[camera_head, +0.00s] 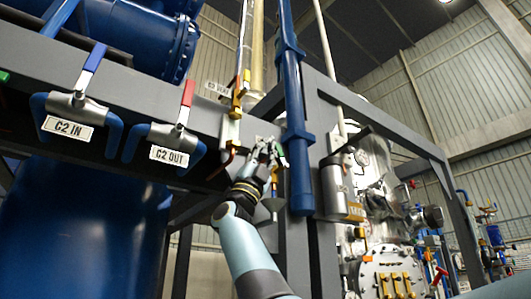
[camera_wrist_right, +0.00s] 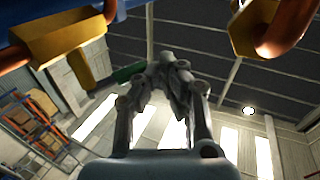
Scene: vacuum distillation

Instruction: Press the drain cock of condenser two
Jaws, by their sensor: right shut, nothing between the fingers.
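My right gripper (camera_head: 265,146) is raised beside the grey frame, just left of a thick blue pipe (camera_head: 299,120). Its fingers are together and hold nothing. A green handle (camera_head: 282,161) shows just right of the fingers. In the right wrist view, the green handle (camera_wrist_right: 127,73) extends from a brass valve body (camera_wrist_right: 82,69) towards the left side of the shut fingers (camera_wrist_right: 172,68); I cannot tell whether they touch. No readable label identifies this valve as the drain cock of condenser two. My left gripper is not in view.
Left on the beam are the blue-handled C2 IN valve (camera_head: 77,101) and red-handled C2 OUT valve (camera_head: 177,132). A brass valve (camera_head: 238,88) sits above my gripper. A grey canister (camera_head: 333,187) and silvery vessel (camera_head: 378,185) stand right of the blue pipe.

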